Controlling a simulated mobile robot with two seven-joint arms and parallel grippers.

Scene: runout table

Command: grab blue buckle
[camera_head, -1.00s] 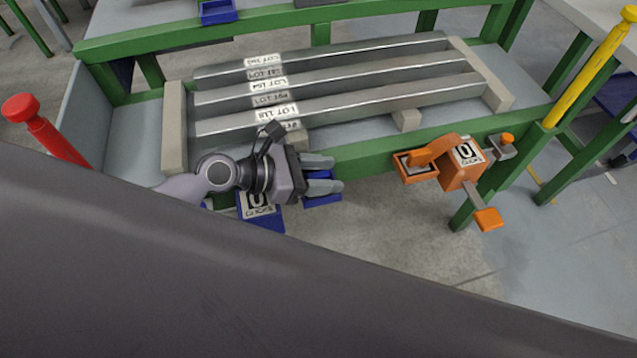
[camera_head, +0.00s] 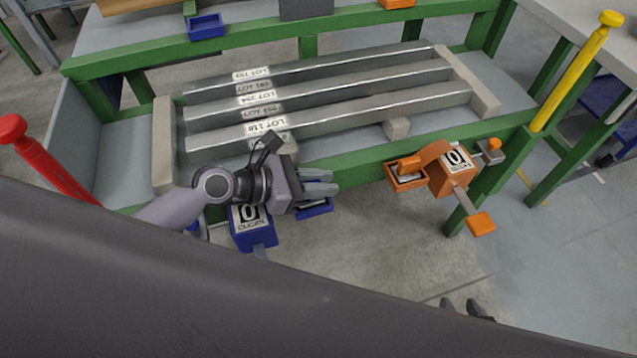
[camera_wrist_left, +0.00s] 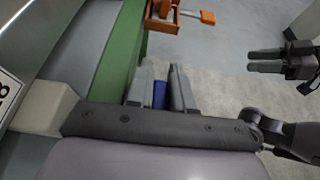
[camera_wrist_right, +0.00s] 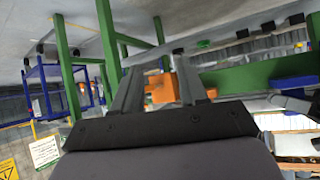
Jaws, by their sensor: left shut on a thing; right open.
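The blue buckle (camera_head: 252,232) hangs at the front green rail of the table, with a label and a small blue tray-like part (camera_head: 315,210) beside it. My left gripper (camera_head: 334,182) is shut over this part; in the left wrist view a blue piece (camera_wrist_left: 160,95) shows between its fingers (camera_wrist_left: 161,78). The arm hides part of the buckle. My right gripper (camera_head: 467,306) is open and empty at the bottom of the head view, away from the buckle. Its fingers (camera_wrist_right: 157,92) stand apart in the right wrist view.
An orange buckle (camera_head: 440,170) hangs on the same rail to the right. Several long metal bars (camera_head: 330,113) lie on wooden blocks on the table. A red post (camera_head: 50,165) stands left and a yellow post (camera_head: 575,75) right. The floor before the rail is clear.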

